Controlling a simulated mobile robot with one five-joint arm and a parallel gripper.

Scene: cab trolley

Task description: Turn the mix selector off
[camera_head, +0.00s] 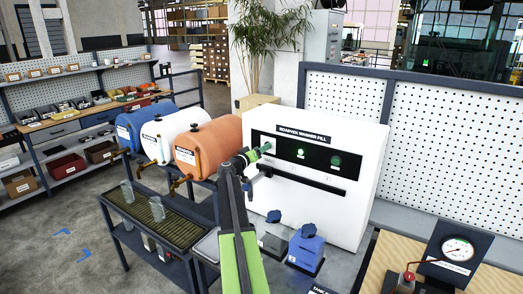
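A white cabinet labelled "Roadvek Washer Fill" (362,205) stands ahead of my arm, with a black control panel (318,158) on its front. A bright green lamp (300,153) glows on the panel, and a darker green round part (336,161) is to its right. My green and black arm reaches up to the panel's left end. My gripper (262,149) is at or very close to the panel there. Its fingers are too small to tell open from shut. No mix selector can be made out clearly; the panel's left end is partly hidden by my gripper.
Blue (130,131), white (153,141) and orange (212,143) tanks with taps lie left of the cabinet. Two clear cylinders stand on a grated tray (143,221). Blue-topped blocks (307,249) sit below the cabinet. A gauge (457,250) is at lower right.

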